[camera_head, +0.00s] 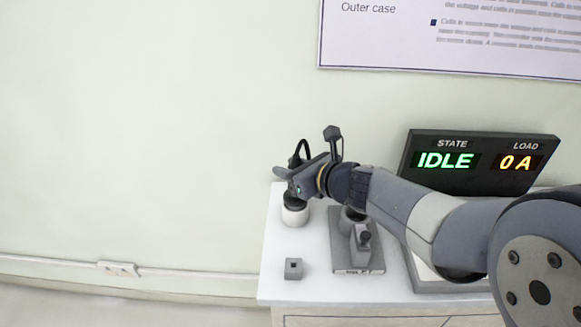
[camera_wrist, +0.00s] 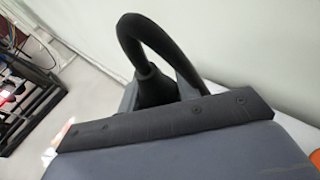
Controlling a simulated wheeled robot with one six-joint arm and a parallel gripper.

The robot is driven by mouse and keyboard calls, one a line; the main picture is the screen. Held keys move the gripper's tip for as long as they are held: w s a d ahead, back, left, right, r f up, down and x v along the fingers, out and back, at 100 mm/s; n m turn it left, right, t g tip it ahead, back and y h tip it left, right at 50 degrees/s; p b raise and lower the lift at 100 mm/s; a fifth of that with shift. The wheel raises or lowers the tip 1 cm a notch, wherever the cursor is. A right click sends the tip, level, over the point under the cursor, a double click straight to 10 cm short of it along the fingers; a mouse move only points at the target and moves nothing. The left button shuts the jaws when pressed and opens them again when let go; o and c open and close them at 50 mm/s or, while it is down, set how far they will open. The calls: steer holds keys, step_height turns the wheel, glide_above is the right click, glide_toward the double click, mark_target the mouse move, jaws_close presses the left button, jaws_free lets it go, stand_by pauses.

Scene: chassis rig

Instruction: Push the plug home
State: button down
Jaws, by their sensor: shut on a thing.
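My gripper (camera_head: 287,181) is at the left end of the white table (camera_head: 277,255), pointing left. It is shut on the black plug (camera_wrist: 152,88), whose thick black cable loops up and over in the wrist view. In the head view the loop of the cable (camera_head: 299,149) rises just above the gripper. A white round holder with a dark top (camera_head: 295,214) stands right below the gripper. I cannot tell whether the plug touches it. The plug's front end is hidden by the gripper in both views.
A grey fixture plate (camera_head: 372,262) with a raised block stands right of the holder. A small grey block (camera_head: 293,268) lies at the front left. A display (camera_head: 470,161) reads IDLE and 0 A. A wall socket (camera_head: 117,268) is low on the left wall. A cluttered rack (camera_wrist: 30,90) shows in the wrist view.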

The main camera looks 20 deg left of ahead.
steer(key=shift+f+b, duration=0.8)
steer(key=shift+f, duration=0.1)
steer(key=c, duration=0.9)
jaws_free()
steer(key=shift+c, duration=0.2)
steer(key=shift+d, duration=0.1)
steer(key=p+v, duration=0.1)
steer(key=v, duration=0.9)
steer(key=shift+s+d, duration=0.15)
steer(key=shift+d, duration=0.1)
